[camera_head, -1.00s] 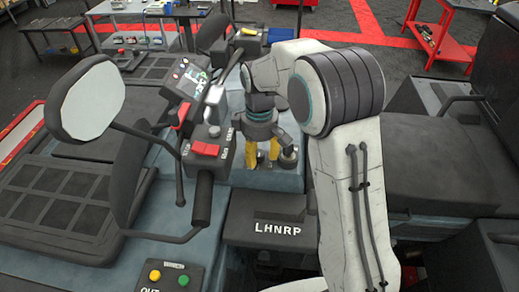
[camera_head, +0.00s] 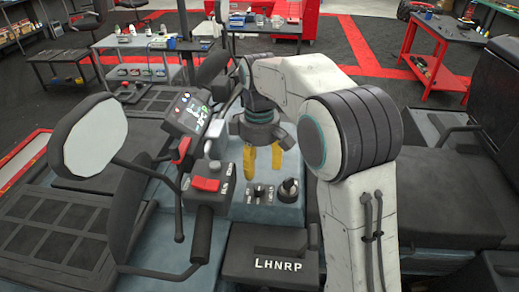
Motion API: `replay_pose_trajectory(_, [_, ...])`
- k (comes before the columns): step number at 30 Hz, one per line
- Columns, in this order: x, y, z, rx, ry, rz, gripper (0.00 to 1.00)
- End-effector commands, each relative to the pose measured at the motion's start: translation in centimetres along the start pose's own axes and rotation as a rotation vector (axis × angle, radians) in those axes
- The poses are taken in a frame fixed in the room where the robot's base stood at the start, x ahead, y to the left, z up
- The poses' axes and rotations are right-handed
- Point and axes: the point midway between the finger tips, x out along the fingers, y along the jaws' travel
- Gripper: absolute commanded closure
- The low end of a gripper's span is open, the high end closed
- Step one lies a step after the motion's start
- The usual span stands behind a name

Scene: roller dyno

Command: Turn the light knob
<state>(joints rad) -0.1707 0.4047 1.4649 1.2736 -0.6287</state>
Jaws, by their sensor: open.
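A dark round knob (camera_head: 288,190) stands on the blue-grey control panel, right of some small switches (camera_head: 259,192). It is the likely light knob, but its label is too small to read. My gripper (camera_head: 263,174) points down over the panel, with its two yellow fingers apart and nothing seen between them. The fingertips are behind and slightly left of the knob in the picture, apart from it. Whether they touch the panel surface cannot be told.
A black LHNRP selector box (camera_head: 272,255) is in front. A small display (camera_head: 187,113) stands behind left.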

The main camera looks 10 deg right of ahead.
Motion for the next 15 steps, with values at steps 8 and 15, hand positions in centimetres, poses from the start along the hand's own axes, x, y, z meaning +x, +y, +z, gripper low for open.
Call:
replay_pose_trajectory(8, [-2.8,0.0,0.0,0.000,0.001,0.001,0.45])
replay_pose_trajectory(15, [-3.4,0.0,0.0,0.000,0.000,0.000,0.45])
